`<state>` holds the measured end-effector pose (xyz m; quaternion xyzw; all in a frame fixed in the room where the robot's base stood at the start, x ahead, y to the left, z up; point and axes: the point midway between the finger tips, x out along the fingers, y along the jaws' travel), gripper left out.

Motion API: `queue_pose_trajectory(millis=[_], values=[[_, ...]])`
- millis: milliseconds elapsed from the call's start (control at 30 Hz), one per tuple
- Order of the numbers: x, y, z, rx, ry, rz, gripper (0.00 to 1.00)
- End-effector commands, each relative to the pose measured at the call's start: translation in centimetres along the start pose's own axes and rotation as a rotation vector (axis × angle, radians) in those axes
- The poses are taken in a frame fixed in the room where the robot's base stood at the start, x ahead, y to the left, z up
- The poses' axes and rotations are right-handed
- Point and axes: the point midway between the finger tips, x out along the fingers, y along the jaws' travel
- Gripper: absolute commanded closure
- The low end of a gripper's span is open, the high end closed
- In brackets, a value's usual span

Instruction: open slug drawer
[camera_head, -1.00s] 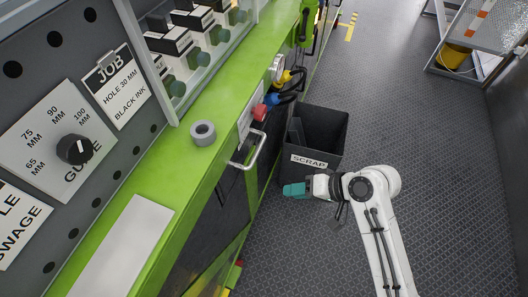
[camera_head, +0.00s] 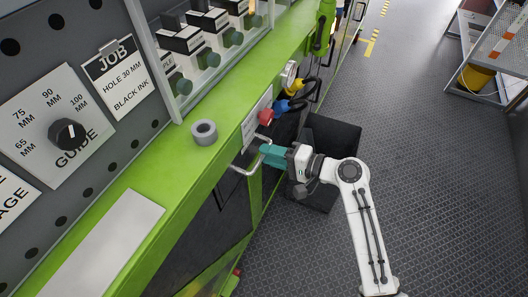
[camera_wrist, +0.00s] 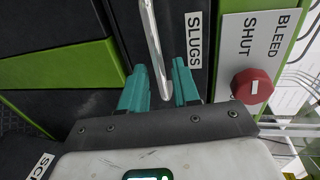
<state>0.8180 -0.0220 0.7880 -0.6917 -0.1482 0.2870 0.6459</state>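The slug drawer's dark front (camera_wrist: 176,22) bears a white "SLUGS" label (camera_wrist: 194,40) in the wrist view and appears closed. Its silver bar handle (camera_wrist: 154,45) reaches down between my gripper's two teal fingers (camera_wrist: 162,88). The fingers are apart, one on each side of the bar, with a gap showing. In the head view the handle (camera_head: 241,170) stands out from the green bench's side, and my gripper (camera_head: 264,153) is at it, partly covering it. The fingers' exact depth around the bar is hard to tell.
A red knob (camera_wrist: 252,86) beside a "BLEED SHUT" plate (camera_wrist: 250,40) is close right of the fingers. The dark scrap bin (camera_head: 335,140) stands on the floor behind my gripper. A grey ring (camera_head: 204,132) lies on the green bench top (camera_head: 180,165).

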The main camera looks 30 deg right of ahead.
Motion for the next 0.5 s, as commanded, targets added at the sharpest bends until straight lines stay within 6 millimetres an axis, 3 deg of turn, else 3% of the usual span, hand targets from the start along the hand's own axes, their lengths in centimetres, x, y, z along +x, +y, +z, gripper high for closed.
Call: queue_pose_trajectory(millis=[200, 500], values=[[2.0, 0.0, 0.0, 0.0, 0.0, 0.0, 0.69], [2.4, 0.0, 0.0, -0.001, 0.001, 0.0, 0.69]])
